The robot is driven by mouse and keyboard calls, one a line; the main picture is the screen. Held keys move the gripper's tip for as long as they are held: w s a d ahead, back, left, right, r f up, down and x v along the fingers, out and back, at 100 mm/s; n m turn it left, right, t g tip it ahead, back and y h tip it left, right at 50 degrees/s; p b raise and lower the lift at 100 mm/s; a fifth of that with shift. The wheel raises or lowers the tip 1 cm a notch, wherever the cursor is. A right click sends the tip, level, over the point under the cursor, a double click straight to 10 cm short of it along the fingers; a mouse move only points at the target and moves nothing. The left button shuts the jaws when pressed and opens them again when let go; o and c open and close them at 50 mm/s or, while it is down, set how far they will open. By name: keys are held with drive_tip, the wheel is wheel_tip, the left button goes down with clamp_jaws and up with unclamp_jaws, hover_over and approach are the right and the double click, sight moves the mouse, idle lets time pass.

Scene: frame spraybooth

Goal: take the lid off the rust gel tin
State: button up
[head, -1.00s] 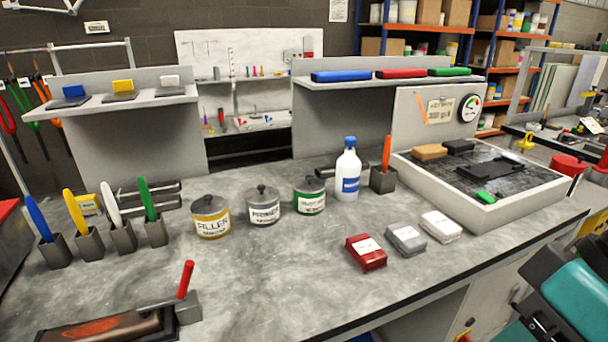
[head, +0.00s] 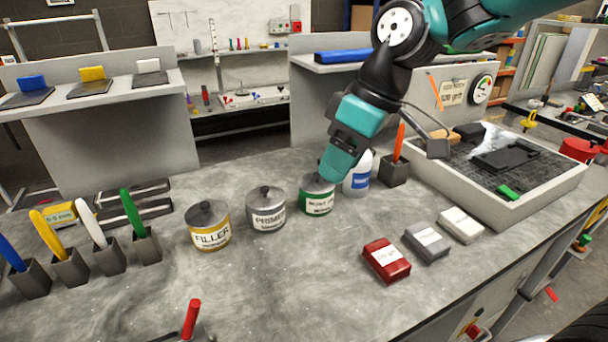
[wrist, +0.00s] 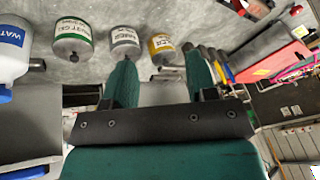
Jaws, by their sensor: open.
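The rust gel tin (head: 318,202) has a green-edged label and stands on the bench, right of the primer tin, in front of the white bottle. In the head view my gripper (head: 334,172) hides most of its top. The wrist view shows the whole tin (wrist: 73,38) with its dark lid (wrist: 72,54) on. My gripper (wrist: 161,78) is open, its two green fingers spread with nothing held between them. In the wrist view the tin lies left of both fingers, apart from them.
The primer tin (head: 266,212) and filler tin (head: 208,228) stand to the left. The white bottle (head: 357,178) with a blue label stands close behind the rust gel tin. Red (head: 386,260), grey (head: 427,244) and white (head: 461,226) boxes lie at front right.

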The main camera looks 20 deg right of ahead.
drive_tip(key=w+d+n+p, duration=0.2)
drive_tip(key=w+d, duration=0.3)
drive_tip(key=w, duration=0.7)
drive_tip(key=n+t, duration=0.1)
approach(317, 179)
drive_tip(key=f+p, duration=0.1)
drive_tip(key=w+a+f+p, duration=0.1)
drive_tip(key=p, duration=0.1)
drive_tip(key=shift+w+f+n, duration=0.15)
drive_tip(key=shift+n, duration=0.15)
drive_tip(key=shift+p+x, duration=1.4)
drive_tip(key=shift+x, duration=1.45)
drive_tip(key=shift+w, duration=0.15)
clamp_jaws()
